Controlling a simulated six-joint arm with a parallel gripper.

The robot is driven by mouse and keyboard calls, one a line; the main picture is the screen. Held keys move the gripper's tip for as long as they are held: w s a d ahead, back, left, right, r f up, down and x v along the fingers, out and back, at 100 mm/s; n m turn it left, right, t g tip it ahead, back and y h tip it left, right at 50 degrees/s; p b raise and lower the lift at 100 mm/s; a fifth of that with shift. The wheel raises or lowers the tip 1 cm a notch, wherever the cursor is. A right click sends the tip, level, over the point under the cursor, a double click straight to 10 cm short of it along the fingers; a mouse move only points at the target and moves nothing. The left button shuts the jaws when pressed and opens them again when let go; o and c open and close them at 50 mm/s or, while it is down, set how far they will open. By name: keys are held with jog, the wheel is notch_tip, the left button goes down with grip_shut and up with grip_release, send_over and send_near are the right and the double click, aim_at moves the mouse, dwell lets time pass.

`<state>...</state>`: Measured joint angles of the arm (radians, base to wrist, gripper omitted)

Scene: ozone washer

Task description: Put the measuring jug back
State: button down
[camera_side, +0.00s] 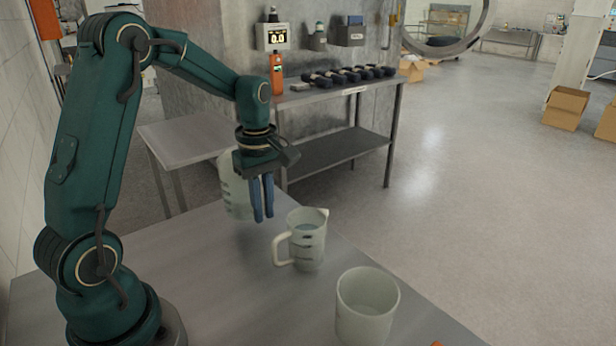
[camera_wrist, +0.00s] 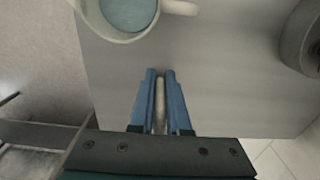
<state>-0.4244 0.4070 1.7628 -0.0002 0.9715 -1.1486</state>
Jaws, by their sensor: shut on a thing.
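A pale, translucent measuring jug (camera_side: 232,186) with dark graduation marks stands upright behind my gripper in the side view, at the far end of the table. My gripper (camera_side: 263,218) points straight down, its blue fingers shut on what appears to be this jug's handle. In the wrist view, a pale strip of the handle (camera_wrist: 160,106) shows between the fingertips (camera_wrist: 161,74). The jug's body is hidden there by the gripper. A soft shadow lies beneath the jug; I cannot tell whether its base touches the table.
A second marked jug (camera_side: 308,246) holding liquid stands on the table (camera_side: 205,290), handle to the left; it also shows in the wrist view (camera_wrist: 107,28). A handleless pale beaker (camera_side: 366,312) stands nearer. A steel side table (camera_side: 185,142) and dumbbell bench (camera_side: 340,90) are behind.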

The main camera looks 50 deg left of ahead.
jog(key=shift+f, duration=2)
jog(key=shift+f, duration=0.15)
jog(key=c, duration=0.9)
grip_release()
